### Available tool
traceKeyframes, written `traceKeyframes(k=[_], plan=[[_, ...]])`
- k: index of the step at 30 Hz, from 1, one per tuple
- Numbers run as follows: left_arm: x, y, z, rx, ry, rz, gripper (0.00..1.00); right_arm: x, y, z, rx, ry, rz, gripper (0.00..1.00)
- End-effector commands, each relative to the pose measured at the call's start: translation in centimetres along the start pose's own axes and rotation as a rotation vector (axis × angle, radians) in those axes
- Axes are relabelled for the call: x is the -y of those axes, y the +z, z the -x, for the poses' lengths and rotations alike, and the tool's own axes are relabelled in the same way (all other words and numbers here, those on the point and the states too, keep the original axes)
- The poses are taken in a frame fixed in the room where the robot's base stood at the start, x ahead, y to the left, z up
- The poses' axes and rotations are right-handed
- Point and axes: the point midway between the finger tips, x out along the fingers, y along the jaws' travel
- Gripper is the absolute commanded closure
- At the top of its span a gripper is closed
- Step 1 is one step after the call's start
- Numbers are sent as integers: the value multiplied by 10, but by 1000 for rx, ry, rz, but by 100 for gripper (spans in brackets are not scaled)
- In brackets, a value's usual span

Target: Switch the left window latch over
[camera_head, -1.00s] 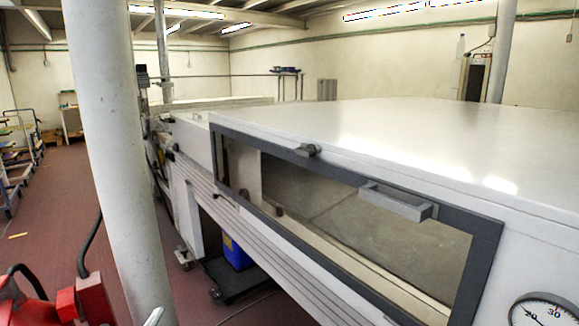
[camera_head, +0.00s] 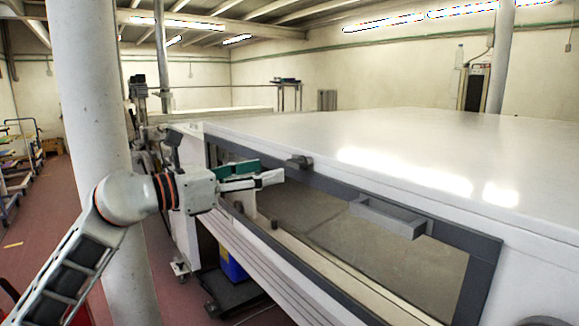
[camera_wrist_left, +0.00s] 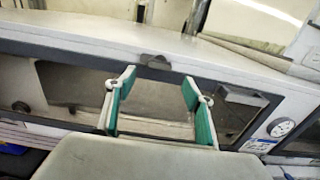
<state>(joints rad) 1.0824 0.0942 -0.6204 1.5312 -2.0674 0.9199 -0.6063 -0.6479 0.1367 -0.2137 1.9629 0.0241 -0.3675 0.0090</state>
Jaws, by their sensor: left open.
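The left window latch (camera_head: 300,161) is a small dark grey piece on the top bar of the grey window frame (camera_head: 345,190). It also shows in the left wrist view (camera_wrist_left: 154,61), ahead of and between the fingertips. My left gripper (camera_head: 268,172) is open and empty, with green pads on its fingers. It hangs in front of the window's upper left part, just left of the latch, with a gap between them. The left gripper's two fingers stand spread in the left wrist view (camera_wrist_left: 159,80). My right gripper is not in view.
A bar handle (camera_head: 388,216) sticks out from the window frame, right of the latch. The white tunnel top (camera_head: 400,135) is clear. A round gauge (camera_wrist_left: 281,127) is to the right. A thick white column (camera_head: 90,120) stands at the left, behind my arm.

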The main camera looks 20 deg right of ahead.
Motion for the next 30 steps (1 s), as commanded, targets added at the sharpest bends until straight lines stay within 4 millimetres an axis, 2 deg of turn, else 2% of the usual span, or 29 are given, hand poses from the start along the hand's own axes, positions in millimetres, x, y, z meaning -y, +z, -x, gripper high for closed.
traceKeyframes(k=[15,21,28,30], plan=[[0,2,-67,-2,1,-3,47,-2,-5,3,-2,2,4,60],[0,1,-77,-2,1,-5,47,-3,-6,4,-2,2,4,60],[0,1,-77,-2,2,-5,47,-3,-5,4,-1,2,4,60],[0,1,-77,-2,2,-5,65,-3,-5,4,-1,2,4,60]])
